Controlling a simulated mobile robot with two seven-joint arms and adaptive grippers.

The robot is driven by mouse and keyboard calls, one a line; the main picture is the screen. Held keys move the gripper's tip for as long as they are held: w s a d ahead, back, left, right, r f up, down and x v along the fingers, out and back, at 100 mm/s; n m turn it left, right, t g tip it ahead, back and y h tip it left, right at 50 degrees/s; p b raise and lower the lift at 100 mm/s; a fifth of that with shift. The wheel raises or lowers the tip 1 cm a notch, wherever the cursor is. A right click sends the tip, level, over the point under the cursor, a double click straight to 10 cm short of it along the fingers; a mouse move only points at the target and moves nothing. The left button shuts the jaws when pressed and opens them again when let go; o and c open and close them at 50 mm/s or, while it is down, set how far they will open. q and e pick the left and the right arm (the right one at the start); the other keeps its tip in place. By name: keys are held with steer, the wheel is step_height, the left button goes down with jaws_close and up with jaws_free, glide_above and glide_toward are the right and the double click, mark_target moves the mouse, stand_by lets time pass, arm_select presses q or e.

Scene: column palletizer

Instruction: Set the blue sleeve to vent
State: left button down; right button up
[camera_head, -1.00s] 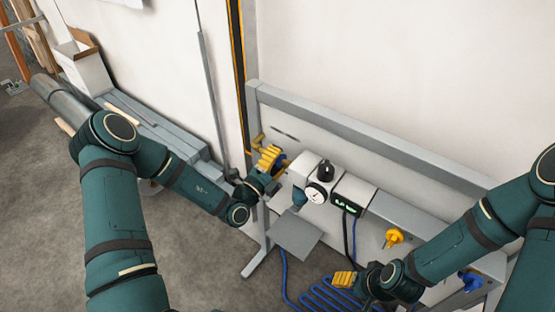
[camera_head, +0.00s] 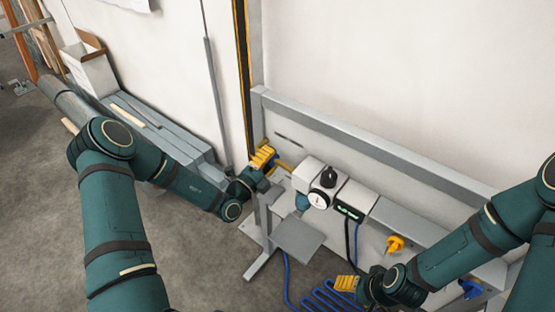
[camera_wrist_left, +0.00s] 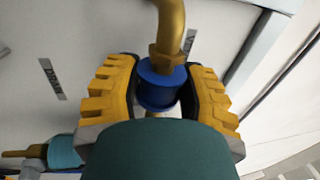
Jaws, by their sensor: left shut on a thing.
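The blue sleeve (camera_wrist_left: 160,88) sits on a brass pipe (camera_wrist_left: 170,30) in the left wrist view. My left gripper (camera_wrist_left: 160,85) has its yellow ribbed fingers on both sides of the sleeve, shut on it. In the head view my left gripper (camera_head: 264,158) is at the left end of the panel and largely hides the sleeve. Two dark label plates, one at left (camera_wrist_left: 52,78) and one at right (camera_wrist_left: 190,42), flank the pipe; their lettering is hard to read. My right gripper (camera_head: 346,284) hangs low near the blue coiled hose; its finger gap is unclear.
A white unit with a gauge (camera_head: 317,199), a black knob (camera_head: 328,177) and a green display (camera_head: 348,212) stands right of my left gripper. A grey plate (camera_head: 298,238) juts out below. A yellow handle (camera_head: 395,244) and blue coiled hose (camera_head: 330,296) lie further right.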

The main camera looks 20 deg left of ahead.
arm_select(q)
steer(key=c, duration=0.6)
jaws_free()
steer(key=shift+w+a, duration=0.1)
steer(key=shift+a, duration=0.15)
steer(key=shift+d, duration=0.1)
steer(key=v, duration=1.2)
steer(key=shift+d, duration=0.1)
